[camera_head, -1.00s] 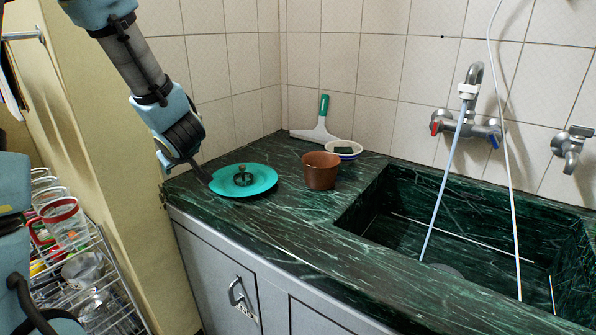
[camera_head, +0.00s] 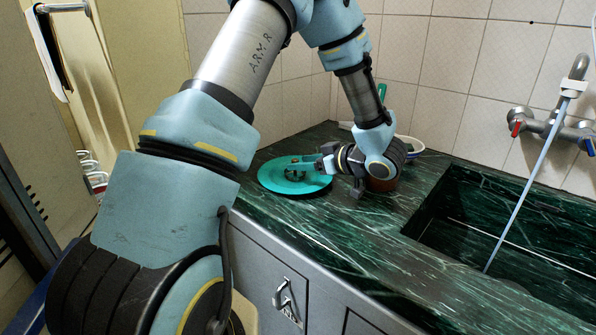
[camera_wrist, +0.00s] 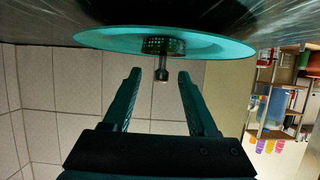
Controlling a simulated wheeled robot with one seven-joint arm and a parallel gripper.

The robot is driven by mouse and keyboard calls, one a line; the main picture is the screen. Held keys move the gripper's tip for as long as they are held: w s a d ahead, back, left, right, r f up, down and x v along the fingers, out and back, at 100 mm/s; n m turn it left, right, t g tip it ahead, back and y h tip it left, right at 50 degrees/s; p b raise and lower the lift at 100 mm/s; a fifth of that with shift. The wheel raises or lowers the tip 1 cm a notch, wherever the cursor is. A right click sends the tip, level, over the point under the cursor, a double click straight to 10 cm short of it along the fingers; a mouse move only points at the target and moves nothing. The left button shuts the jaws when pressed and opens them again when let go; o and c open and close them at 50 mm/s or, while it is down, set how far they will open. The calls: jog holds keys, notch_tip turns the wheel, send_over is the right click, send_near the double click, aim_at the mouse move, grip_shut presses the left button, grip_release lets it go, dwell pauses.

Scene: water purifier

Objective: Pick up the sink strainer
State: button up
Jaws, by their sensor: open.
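The sink strainer (camera_head: 294,174) is a small dark metal basket with an upright knob. It sits on a round teal plate (camera_head: 268,185) on the green marble counter. In the wrist view, which looks upside down, the strainer (camera_wrist: 163,46) stands on the plate (camera_wrist: 105,38), its knob pointing down the picture. My gripper (camera_wrist: 160,74) is open, one finger on each side of the knob's end. Contact does not show. In the head view my gripper (camera_head: 303,163) reaches in from the right, low over the plate, partly covering the strainer.
A brown pot (camera_head: 383,185) stands right of the plate, mostly hidden behind my wrist. A white bowl (camera_head: 414,145) and a green-handled squeegee (camera_head: 382,92) are behind it. The sink (camera_head: 480,215) opens to the right. Tiled walls close off the back.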

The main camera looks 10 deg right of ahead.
aim_at(288, 173)
jog(key=x, duration=0.2)
jog(key=p+x, duration=0.1)
jog(key=x, duration=0.2)
jog(key=shift+a+r, duration=0.15)
jog(key=shift+r, duration=0.1)
jog(key=shift+w+a+f, duration=0.2)
jog(key=shift+w+a, duration=0.05)
jog(key=shift+w, duration=0.1)
grip_shut()
